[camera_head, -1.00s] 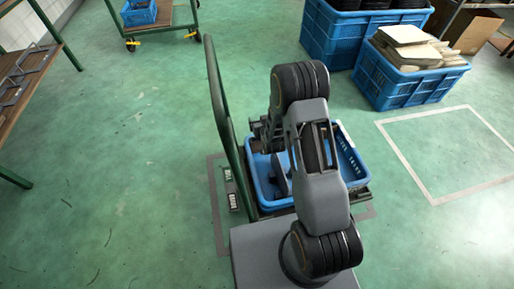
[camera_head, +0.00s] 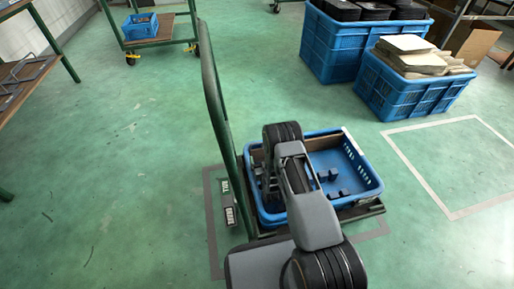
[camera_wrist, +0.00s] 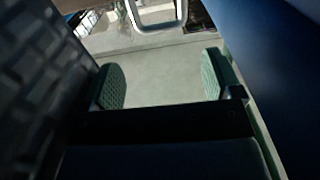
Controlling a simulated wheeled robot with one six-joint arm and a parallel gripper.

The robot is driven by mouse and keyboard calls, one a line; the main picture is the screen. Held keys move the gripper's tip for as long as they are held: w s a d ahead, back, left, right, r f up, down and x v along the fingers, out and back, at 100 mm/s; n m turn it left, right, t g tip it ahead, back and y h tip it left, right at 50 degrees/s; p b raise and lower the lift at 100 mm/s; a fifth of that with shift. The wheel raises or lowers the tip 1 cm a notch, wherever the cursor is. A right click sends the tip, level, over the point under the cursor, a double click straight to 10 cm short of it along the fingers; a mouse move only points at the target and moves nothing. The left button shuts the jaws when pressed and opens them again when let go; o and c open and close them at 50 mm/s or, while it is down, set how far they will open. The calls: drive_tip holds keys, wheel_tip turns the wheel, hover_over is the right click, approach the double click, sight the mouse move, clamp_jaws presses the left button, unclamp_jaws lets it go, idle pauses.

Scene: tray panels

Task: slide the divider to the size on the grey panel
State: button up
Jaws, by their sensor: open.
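My gripper shows in the wrist view (camera_wrist: 164,84) as two green textured pads, wide apart with a pale surface and no held object between them. In the head view my arm reaches down into the left part of a blue crate (camera_head: 372,190), and the fingertips are hidden. A brown board (camera_head: 325,143) stands across the far end inside the crate; I cannot tell whether it is the divider. Two small dark labelled plates (camera_head: 230,216) are left of the crate, beyond the green post; their writing is unreadable, and I cannot tell whether either is the grey panel.
Small grey blocks (camera_head: 333,174) lie in the crate. A green cart handle (camera_head: 209,85) rises at the crate's left. Large blue crates (camera_head: 407,98) stand at the upper right, and another cart (camera_head: 160,42) at the upper left. Open green floor lies around.

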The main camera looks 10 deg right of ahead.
drive_tip(key=w+b, duration=0.2)
drive_tip(key=w, duration=0.6)
drive_tip(key=shift+w+b, duration=0.4)
drive_tip(key=shift+c, duration=0.2)
drive_tip(key=c, duration=1)
drive_tip(key=shift+o, duration=0.2)
drive_tip(key=s+p, duration=0.1)
drive_tip(key=s, duration=0.5)
drive_tip(key=shift+p, duration=0.35)
drive_tip(key=o, duration=1)
drive_tip(key=shift+s, duration=0.1)
drive_tip(key=s+p, duration=0.4)
drive_tip(key=s, duration=0.9)
drive_tip(key=shift+s, duration=0.35)
